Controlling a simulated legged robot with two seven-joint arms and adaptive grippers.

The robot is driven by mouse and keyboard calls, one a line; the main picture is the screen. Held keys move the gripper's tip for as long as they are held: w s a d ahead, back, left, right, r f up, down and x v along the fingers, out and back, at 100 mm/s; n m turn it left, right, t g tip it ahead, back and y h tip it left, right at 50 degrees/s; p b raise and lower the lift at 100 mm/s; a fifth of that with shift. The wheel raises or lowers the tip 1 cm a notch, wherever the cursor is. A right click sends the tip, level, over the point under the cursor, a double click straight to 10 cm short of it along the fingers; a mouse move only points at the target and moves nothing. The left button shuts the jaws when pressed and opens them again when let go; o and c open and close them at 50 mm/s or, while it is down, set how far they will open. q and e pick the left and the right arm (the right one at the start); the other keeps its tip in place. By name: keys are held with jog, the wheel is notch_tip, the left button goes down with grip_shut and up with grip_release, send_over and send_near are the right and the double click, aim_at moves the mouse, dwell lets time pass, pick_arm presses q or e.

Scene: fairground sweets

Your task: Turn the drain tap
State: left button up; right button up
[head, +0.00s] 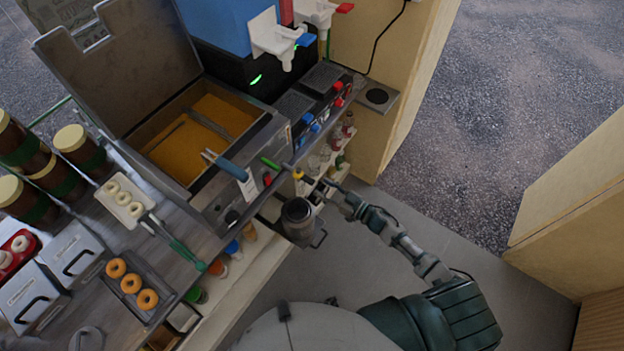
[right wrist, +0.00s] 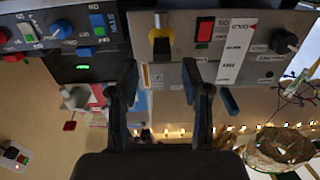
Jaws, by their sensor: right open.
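The drain tap (head: 298,174) sits on the front of the grey fryer (head: 245,205), near its right end. In the right wrist view the drain tap (right wrist: 161,42) shows a yellow and black handle under a metal stem on the front panel. My right gripper (head: 318,189) is just in front of and below the tap. In the right wrist view my right gripper (right wrist: 159,72) is open, its two fingers apart. The tap handle lies between and just beyond the fingertips, with no clear contact. My left gripper is not in view.
A metal pot (head: 298,212) with a handle stands below the tap. A red switch (right wrist: 204,30) and a white label (right wrist: 236,50) are beside the tap. The fryer holds yellow oil (head: 195,138). A tray of doughnuts (head: 151,315) lies at lower left. The floor (head: 470,235) at right is clear.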

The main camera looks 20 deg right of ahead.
aim_at(311, 181)
jog(key=x, duration=0.4)
jog(key=shift+w+a+r, duration=0.1)
jog(key=shift+a+r, duration=0.05)
jog(key=shift+a, duration=0.4)
jog(key=shift+w+a, duration=0.2)
jog(key=shift+w, duration=0.25)
jog(key=shift+d, duration=0.35)
jog(key=shift+c, duration=1.4)
jog(key=shift+a, duration=0.15)
grip_shut()
jog(key=shift+a, duration=0.1)
